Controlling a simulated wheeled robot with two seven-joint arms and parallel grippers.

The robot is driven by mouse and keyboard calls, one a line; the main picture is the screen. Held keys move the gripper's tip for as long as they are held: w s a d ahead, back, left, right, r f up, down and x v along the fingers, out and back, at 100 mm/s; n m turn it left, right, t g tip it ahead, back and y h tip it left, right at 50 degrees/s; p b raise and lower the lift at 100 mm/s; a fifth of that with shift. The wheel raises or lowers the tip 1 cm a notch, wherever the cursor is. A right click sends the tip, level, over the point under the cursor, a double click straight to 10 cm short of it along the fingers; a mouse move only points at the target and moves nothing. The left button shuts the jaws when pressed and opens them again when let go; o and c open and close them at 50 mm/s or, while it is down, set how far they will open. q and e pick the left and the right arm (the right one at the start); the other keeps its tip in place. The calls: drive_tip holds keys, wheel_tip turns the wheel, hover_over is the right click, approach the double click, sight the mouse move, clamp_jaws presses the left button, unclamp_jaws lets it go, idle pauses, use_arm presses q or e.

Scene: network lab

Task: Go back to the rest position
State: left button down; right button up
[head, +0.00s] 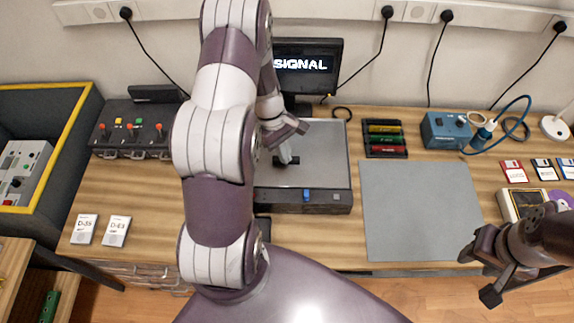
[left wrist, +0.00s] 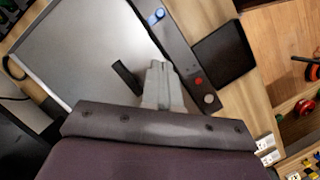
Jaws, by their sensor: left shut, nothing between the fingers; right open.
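My left gripper (head: 287,157) is shut and empty, above the flat grey top of a device (head: 325,150) at the middle of the bench. In the left wrist view its pale fingertips (left wrist: 158,78) are together, beside a small black part (left wrist: 127,77) on the device's grey top (left wrist: 85,45). I cannot tell whether they touch it. The device's front edge has a blue button (head: 307,195), and a red button (left wrist: 198,81) shows in the left wrist view. My right gripper (head: 481,274) is open and empty at the bench's front right edge.
A monitor (head: 307,66) reading "SIGNAL" stands behind the device. A grey mat (head: 420,210) lies bare to its right. A black control box (head: 130,128) and two white cards (head: 84,229) are left. A blue box (head: 445,130) and floppy disks (head: 514,171) are right. Cables hang behind.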

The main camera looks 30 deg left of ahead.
use_arm(q)
drive_tip(key=shift+a+r, duration=0.2)
drive_tip(key=shift+a, duration=0.1)
use_arm(e)
drive_tip(key=shift+a, duration=0.25)
use_arm(q)
drive_tip(key=shift+a, duration=0.1)
